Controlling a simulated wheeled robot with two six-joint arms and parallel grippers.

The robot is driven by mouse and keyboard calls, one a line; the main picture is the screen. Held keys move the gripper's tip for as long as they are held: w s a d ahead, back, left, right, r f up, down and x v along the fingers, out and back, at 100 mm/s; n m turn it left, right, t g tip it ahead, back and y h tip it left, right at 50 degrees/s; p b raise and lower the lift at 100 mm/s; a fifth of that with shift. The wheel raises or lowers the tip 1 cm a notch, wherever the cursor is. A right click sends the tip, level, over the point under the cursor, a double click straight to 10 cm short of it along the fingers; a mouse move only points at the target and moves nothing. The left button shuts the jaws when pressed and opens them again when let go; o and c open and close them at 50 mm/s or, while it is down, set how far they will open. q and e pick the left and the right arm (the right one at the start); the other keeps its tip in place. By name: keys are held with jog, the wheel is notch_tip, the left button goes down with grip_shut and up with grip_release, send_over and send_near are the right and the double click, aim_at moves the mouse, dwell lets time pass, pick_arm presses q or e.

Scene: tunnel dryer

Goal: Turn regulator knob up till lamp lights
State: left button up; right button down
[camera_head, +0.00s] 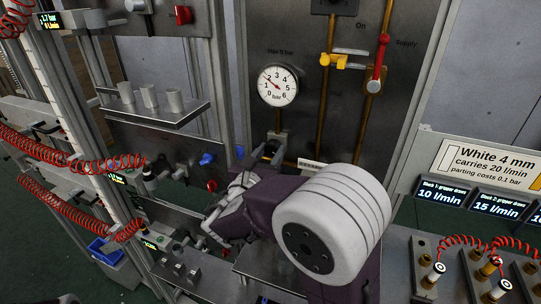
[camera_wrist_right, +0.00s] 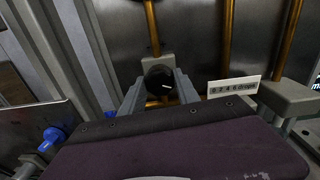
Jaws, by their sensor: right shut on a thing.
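The regulator knob (camera_wrist_right: 158,84) is black with a short white mark and sits below a brass pipe in the right wrist view. My right gripper (camera_wrist_right: 158,88) is shut on it, one finger on each side. In the head view my right gripper (camera_head: 262,156) reaches the regulator under the gauge, and my own wrist hides part of it. The round pressure gauge (camera_head: 278,86) has its needle pointing to the upper left, between 1 and 2. An "On" label shows at the top of the panel; I see no lit lamp there. My left gripper is not in view.
A yellow valve handle (camera_head: 340,61) and a red supply handle (camera_head: 377,62) are on the pipes to the right. A shelf with metal cylinders (camera_head: 150,96) and red coiled hoses (camera_head: 62,150) are at the left. A fitting stand (camera_head: 425,268) is at the lower right.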

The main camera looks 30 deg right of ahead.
jog(key=shift+f+m+b, duration=0.45)
jog(key=shift+m+b, duration=0.15)
jog(key=shift+b, duration=0.1)
jog(key=shift+r+m+b, duration=0.15)
jog(key=shift+m+b, duration=0.15)
jog(key=shift+b, duration=0.1)
jog(key=shift+r, duration=0.25)
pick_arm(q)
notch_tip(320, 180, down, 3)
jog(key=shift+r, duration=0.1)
pick_arm(e)
jog(key=c, duration=0.9)
grip_release()
jog(key=shift+s+a, duration=0.15)
jog(key=shift+a, duration=0.15)
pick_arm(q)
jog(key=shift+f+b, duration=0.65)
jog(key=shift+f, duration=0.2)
pick_arm(e)
jog(key=v, duration=0.8)
jog(key=shift+s, duration=0.2)
jog(key=shift+a, duration=0.1)
